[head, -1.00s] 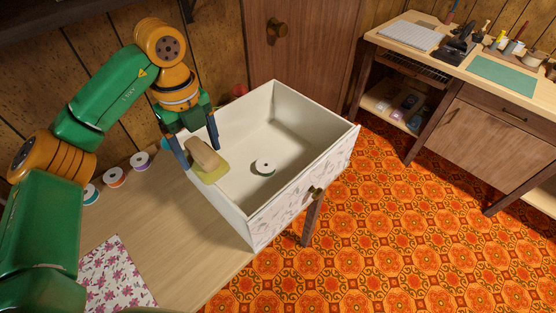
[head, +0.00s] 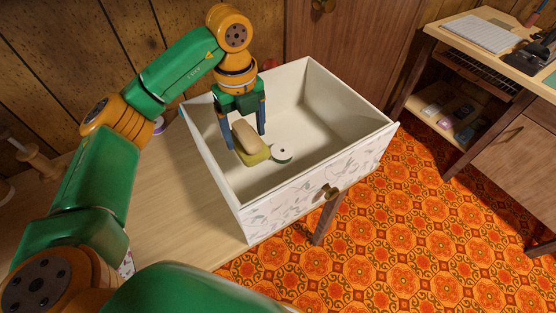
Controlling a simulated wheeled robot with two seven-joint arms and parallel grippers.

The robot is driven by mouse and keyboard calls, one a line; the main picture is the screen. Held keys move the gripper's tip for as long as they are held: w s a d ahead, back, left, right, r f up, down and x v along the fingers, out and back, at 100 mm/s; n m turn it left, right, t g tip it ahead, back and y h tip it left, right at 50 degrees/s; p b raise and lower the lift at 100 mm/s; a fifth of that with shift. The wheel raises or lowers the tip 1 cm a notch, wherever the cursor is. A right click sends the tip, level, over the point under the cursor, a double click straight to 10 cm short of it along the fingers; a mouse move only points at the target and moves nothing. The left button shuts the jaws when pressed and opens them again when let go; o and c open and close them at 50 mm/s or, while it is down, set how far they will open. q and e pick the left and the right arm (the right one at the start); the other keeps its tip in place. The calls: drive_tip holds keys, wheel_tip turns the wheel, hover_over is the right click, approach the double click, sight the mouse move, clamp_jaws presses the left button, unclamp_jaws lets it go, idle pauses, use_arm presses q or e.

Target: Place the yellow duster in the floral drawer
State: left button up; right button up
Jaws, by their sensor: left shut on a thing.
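The yellow duster (head: 255,154), a yellow pad with a beige block-shaped grip on top, is inside the walls of the floral drawer (head: 318,190), towards its left side. I cannot tell whether it touches the drawer floor. The drawer is a white open box with a pale floral front and a round dark knob. My left gripper (head: 245,139) points down into it, shut on the duster with one finger on either side of the grip. My right gripper is not in view.
A white and green spool (head: 283,152) lies in the drawer, close to the duster's right. The drawer sits at the edge of a wooden tabletop (head: 175,215). A wooden workbench (head: 497,73) stands at the right, with open patterned floor (head: 400,230) between.

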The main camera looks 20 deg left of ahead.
use_arm(q)
wheel_tip(320, 180, down, 10)
drive_tip(key=shift+r, duration=0.25)
drive_tip(key=o, duration=1.3)
wheel_tip(320, 180, up, 12)
drive_tip(key=shift+r+p, duration=0.2)
drive_tip(key=shift+p, duration=0.25)
